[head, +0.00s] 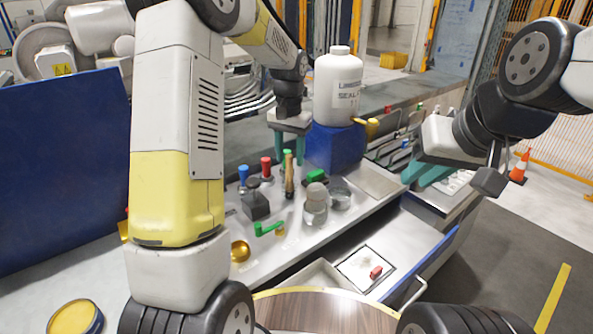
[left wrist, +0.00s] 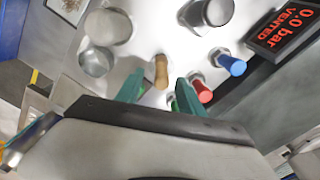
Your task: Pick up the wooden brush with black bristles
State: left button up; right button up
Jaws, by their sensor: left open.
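A wooden handle (head: 289,174), which looks like the brush, stands upright on the bench among coloured-handled items. In the left wrist view the wooden handle (left wrist: 161,70) is just beyond the open fingertips (left wrist: 158,90), near the middle. My right gripper (head: 422,176) hangs over the bench's right side, away from the handle; I cannot tell its opening.
A red-handled item (head: 266,167) and a blue-handled item (head: 243,174) stand close left of the handle. Glass jars (head: 316,200) stand close to its right. A white bottle (head: 338,85) sits on a blue block (head: 334,148) behind. An open drawer (head: 420,262) is in front.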

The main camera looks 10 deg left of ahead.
aim_at(289, 169)
pick_arm(q)
notch_tip(289, 169, down, 5)
jog(key=shift+s+a+f, duration=0.1)
jog(key=shift+a, duration=0.05)
grip_shut()
